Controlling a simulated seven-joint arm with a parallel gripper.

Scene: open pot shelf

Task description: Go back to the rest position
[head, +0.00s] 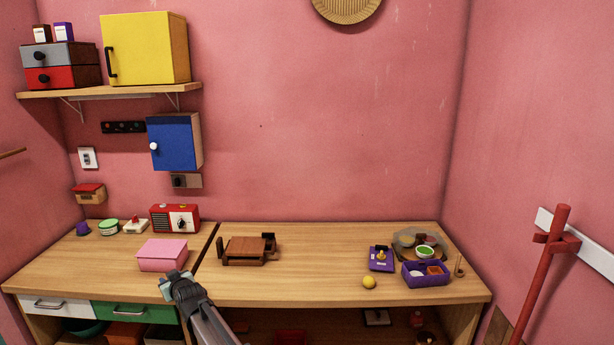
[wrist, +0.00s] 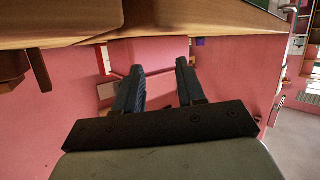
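My gripper (wrist: 160,72) shows in the wrist view with its two dark fingers apart and nothing between them. In the head view my arm rises from the bottom edge, and its end (head: 178,280) is at the front edge of the counter, in front of the pink box (head: 163,255). The fingers themselves are hard to make out there. In the wrist view the wooden counter edge (wrist: 140,32) runs across the top, close to the fingers. I cannot tell from these frames whether any part touches the counter.
The counter (head: 320,285) carries a red radio (head: 175,218), a small wooden piece (head: 248,248), a yellow ball (head: 369,282) and a purple box (head: 426,274). A white drawer (head: 45,305) and a green drawer (head: 132,312) are under its left part. The counter's front middle is clear.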

